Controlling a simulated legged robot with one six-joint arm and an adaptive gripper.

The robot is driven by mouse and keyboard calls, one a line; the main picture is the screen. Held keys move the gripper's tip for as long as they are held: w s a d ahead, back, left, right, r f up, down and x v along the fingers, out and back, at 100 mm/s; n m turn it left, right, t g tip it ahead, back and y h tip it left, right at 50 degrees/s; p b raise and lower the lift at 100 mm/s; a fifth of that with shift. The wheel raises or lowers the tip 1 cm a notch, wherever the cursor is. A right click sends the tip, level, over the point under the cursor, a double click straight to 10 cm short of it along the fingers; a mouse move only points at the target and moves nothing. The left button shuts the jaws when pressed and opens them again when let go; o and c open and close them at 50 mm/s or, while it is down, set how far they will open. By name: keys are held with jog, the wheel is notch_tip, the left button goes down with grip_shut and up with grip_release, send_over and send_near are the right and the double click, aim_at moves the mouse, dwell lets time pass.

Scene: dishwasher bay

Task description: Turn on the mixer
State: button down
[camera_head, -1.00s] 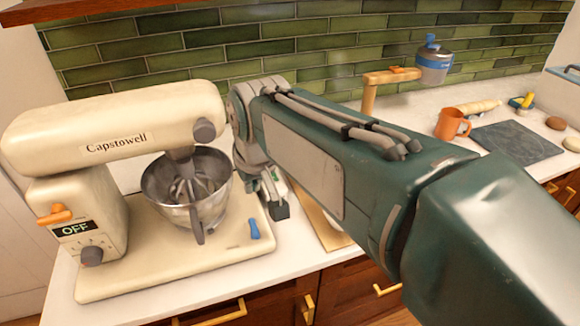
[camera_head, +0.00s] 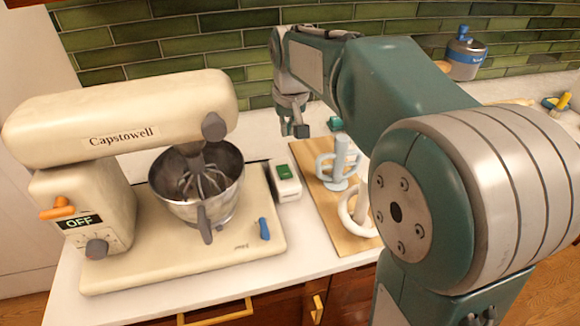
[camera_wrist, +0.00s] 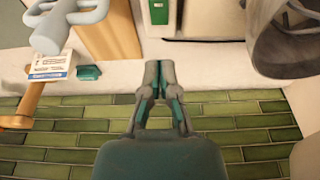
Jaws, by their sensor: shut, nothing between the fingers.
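The cream stand mixer (camera_head: 120,115) stands at the left of the counter in the head view. Its small display (camera_head: 83,222) reads OFF. An orange lever (camera_head: 58,208) sticks out beside the display, and a dark grey knob (camera_head: 96,249) sits below it. The metal bowl (camera_head: 228,200) with the whisk inside rests on the mixer's base; its dark edge also shows in the wrist view (camera_wrist: 285,45). My gripper (camera_head: 300,131) is shut and empty, up behind and right of the bowl, apart from the mixer. In the wrist view its fingertips (camera_wrist: 159,66) are together.
A white box with a green switch (camera_head: 285,180) stands right of the mixer base. A wooden board (camera_head: 345,238) holds pale blue and white attachments. A blue piece (camera_head: 264,229) lies on the base's front corner. A green tiled wall (camera_head: 150,45) closes the back.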

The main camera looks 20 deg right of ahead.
aim_at(286, 175)
jog(key=shift+f, duration=0.1)
jog(key=x, duration=0.8)
jog(key=s+x, duration=0.1)
jog(key=x, duration=0.4)
jog(key=shift+d+f, duration=0.1)
jog(key=shift+f, duration=0.35)
jog(key=shift+s+f, duration=0.15)
jog(key=shift+f, duration=0.15)
jog(key=shift+v, duration=0.8)
